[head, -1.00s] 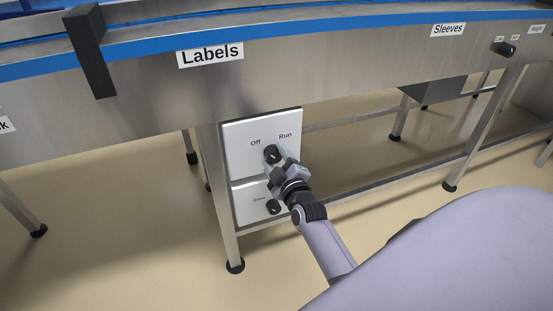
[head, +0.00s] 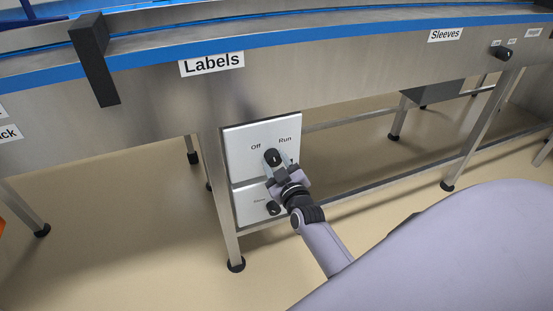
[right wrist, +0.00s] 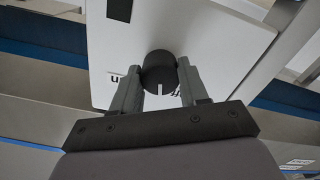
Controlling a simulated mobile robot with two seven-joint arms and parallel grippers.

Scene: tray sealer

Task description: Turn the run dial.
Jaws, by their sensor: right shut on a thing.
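The run dial (head: 271,156) is a round black knob on the white upper panel (head: 238,150), below the words Off and Run. My right gripper (head: 275,163) reaches it from below right. In the right wrist view, the gripper's two grey fingers (right wrist: 159,80) are shut on the sides of the black dial (right wrist: 158,66). A white mark on the dial points between the two partly hidden words. My left gripper is not in view.
A second black knob (head: 273,208) sits on the lower white panel, close under my right gripper. A metal leg (head: 225,200) stands left of the panels. The conveyor (head: 330,70) with its Labels sign (head: 212,64) runs above.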

